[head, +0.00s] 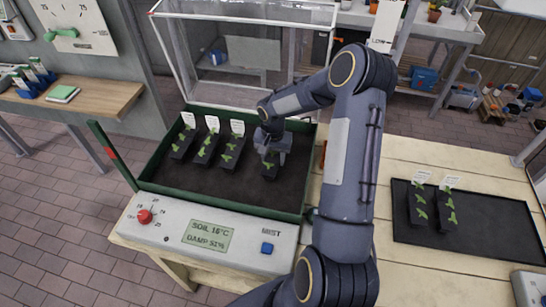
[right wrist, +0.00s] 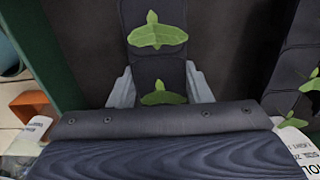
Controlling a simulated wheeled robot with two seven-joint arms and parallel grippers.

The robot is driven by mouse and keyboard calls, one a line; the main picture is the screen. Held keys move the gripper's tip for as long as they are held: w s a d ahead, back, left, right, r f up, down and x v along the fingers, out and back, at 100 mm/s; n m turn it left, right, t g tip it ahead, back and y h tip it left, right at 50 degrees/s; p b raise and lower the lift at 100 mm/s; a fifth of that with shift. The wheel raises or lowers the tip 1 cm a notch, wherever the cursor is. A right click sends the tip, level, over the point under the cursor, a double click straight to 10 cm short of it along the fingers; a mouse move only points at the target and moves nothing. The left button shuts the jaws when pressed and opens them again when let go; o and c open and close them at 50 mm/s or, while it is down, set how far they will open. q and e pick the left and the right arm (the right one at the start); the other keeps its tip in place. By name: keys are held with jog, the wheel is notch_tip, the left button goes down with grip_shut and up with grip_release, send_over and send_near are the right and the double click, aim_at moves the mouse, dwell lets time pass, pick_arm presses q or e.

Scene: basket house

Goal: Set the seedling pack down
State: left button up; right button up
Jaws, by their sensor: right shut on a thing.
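The seedling pack (head: 270,168) is a narrow black strip with green seedlings, inside the green-rimmed propagator tray (head: 147,165). My right gripper (head: 271,154) reaches down from above and is shut on it. In the right wrist view, the two grey fingertips of my gripper (right wrist: 161,92) press on either side of the pack (right wrist: 158,70). The pack looks low, at or near the dark tray floor; I cannot tell whether it touches. Three similar packs (head: 205,150) with white labels stand to its left in the tray. My left gripper is not in view.
A black tray (head: 490,235) with two more packs (head: 433,207) lies on the wooden table at right. The propagator's front panel has a red knob (head: 145,216) and a display (head: 208,236). A clear raised cover (head: 240,60) stands behind. Dark floor is free in front of the packs.

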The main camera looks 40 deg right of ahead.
jog(key=o, duration=1.1)
jog(key=shift+c, duration=0.2)
